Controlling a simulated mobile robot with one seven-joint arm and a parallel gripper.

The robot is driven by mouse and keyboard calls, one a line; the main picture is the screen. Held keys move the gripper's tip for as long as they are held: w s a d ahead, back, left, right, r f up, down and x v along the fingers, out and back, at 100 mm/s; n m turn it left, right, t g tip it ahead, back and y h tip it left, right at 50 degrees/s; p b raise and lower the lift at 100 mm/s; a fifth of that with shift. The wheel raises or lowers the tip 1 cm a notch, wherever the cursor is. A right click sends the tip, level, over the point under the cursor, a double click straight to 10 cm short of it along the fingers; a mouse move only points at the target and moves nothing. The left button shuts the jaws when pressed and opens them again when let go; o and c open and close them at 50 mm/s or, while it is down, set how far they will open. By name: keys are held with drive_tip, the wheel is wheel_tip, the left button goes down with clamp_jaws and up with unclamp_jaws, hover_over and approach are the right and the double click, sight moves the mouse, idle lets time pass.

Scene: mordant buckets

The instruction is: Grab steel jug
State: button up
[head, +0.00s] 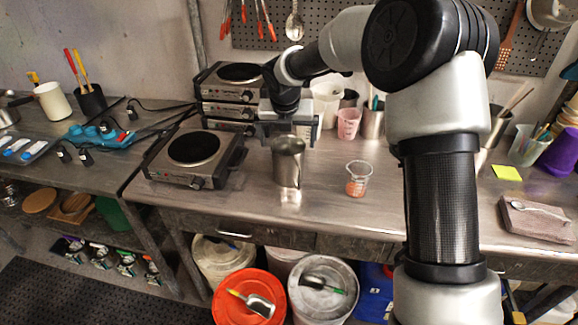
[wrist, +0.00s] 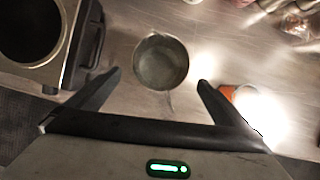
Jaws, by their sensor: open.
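The steel jug (head: 288,163) stands upright on the metal bench in the head view, near its front edge. In the wrist view I look down into its round open mouth (wrist: 161,62). My gripper (head: 290,138) is above and just behind the jug in the head view. In the wrist view its two fingers (wrist: 160,82) are spread wide, with the jug ahead of and between their tips. Nothing is held, and no contact with the jug shows.
A hot plate (head: 190,150) stands left of the jug, close to one finger in the wrist view. A small measuring cup with orange liquid (head: 357,180) stands to the right. Stacked hot plates (head: 230,95) and several containers are behind. Bare bench lies around the jug.

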sight(291, 167)
drive_tip(key=x, duration=0.9)
drive_tip(key=shift+w+a+f, duration=0.1)
drive_tip(key=shift+f, duration=0.1)
drive_tip(key=c, duration=1.8)
drive_tip(key=shift+w+r, duration=0.1)
drive_tip(key=shift+r, duration=0.05)
